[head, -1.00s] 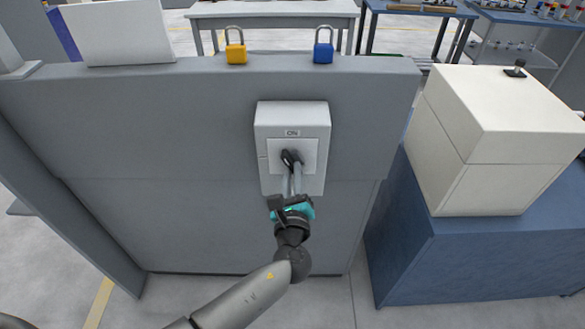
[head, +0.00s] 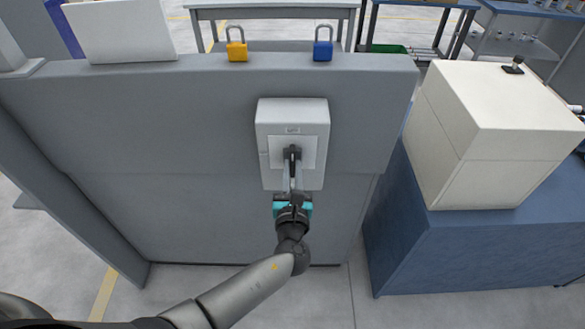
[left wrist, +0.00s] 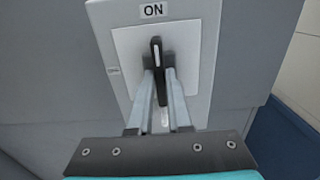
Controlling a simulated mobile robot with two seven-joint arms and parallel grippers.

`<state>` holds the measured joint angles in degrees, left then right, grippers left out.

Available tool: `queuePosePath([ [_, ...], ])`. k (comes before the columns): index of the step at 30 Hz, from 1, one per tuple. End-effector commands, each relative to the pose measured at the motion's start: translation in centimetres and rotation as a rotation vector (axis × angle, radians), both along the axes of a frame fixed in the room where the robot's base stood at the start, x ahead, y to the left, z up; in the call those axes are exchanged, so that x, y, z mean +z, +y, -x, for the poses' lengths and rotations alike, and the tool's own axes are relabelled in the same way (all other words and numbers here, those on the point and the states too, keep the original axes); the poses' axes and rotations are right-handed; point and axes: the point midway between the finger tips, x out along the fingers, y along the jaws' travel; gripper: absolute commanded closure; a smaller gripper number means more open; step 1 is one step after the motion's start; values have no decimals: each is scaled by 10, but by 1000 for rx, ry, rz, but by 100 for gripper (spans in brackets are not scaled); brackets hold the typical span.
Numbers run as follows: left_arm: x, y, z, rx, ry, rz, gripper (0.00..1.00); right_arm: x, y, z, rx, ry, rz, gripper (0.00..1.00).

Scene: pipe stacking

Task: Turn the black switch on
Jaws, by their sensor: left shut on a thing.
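The black switch (head: 292,154) is a lever on the front of a light grey box (head: 310,111) fixed to a grey panel. It also shows in the left wrist view (left wrist: 156,50), upright, its top pointing toward the "ON" label (left wrist: 153,10). A second label, too blurred to read, is at the plate's left. My left gripper (left wrist: 159,77) comes from below, its two fingers shut on the lever, one on each side. In the head view the left gripper (head: 293,168) partly hides the lever's lower end. My right gripper is not in view.
A yellow padlock (head: 236,50) and a blue padlock (head: 323,49) stand on the panel's top ledge, beside a white board (head: 120,30). A cream box (head: 490,140) sits on a blue cabinet (head: 480,245) to the right. The panel around the switch box is clear.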

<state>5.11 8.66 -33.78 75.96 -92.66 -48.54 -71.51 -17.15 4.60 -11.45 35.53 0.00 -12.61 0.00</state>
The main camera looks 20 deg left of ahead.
Motion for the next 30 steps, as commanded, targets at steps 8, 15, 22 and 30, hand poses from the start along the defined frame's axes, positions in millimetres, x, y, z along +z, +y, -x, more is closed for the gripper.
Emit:
queuePosePath([
  [8,1,1,-1,1,-2,-6,100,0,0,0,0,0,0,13],
  [15,1,1,0,0,-1,-3,57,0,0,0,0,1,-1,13],
  [22,0,0,0,0,0,-2,53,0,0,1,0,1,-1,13],
  [30,-1,-5,18,-2,2,-2,53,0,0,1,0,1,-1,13],
])
